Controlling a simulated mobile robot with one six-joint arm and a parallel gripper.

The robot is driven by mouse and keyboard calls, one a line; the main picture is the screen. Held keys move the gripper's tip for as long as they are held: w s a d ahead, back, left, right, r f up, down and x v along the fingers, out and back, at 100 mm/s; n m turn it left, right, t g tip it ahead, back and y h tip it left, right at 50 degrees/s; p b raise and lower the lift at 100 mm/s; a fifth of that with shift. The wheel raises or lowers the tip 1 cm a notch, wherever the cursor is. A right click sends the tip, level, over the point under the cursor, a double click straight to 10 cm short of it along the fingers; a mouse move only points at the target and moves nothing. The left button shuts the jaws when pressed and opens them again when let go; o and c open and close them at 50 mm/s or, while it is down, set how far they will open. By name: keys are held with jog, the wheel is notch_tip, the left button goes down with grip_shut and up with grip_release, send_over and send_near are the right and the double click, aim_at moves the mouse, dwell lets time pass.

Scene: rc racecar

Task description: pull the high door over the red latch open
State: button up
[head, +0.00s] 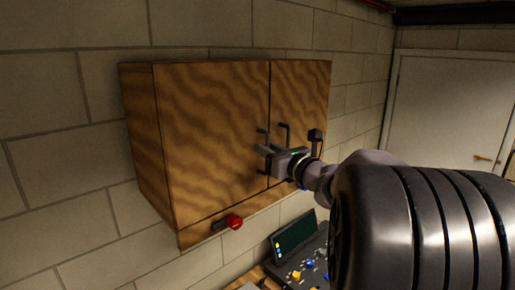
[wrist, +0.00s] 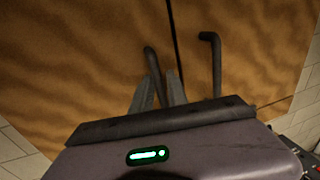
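A wooden wall cabinet has a wide left door (head: 212,125) and a narrower right door (head: 305,95), both flush and closed. The red latch (head: 235,222) sits under the left door, on the cabinet's lower edge. The left door's dark bar handle (head: 263,135) is near the seam, and it also shows in the wrist view (wrist: 150,54). My gripper (head: 263,154) is at this handle. In the wrist view my gripper's fingers (wrist: 160,88) stand on both sides of the bar, very near it. Whether they grip it firmly is unclear.
The right door's handle (head: 286,135) stands close to the right of my gripper, and shows in the wrist view (wrist: 215,65). A control console (head: 300,250) with a dark screen and coloured buttons is below. A white door (head: 450,105) is at the right. Space left of the cabinet is free.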

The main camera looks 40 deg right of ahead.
jog(key=shift+c, duration=0.5)
grip_shut()
dwell(0.8)
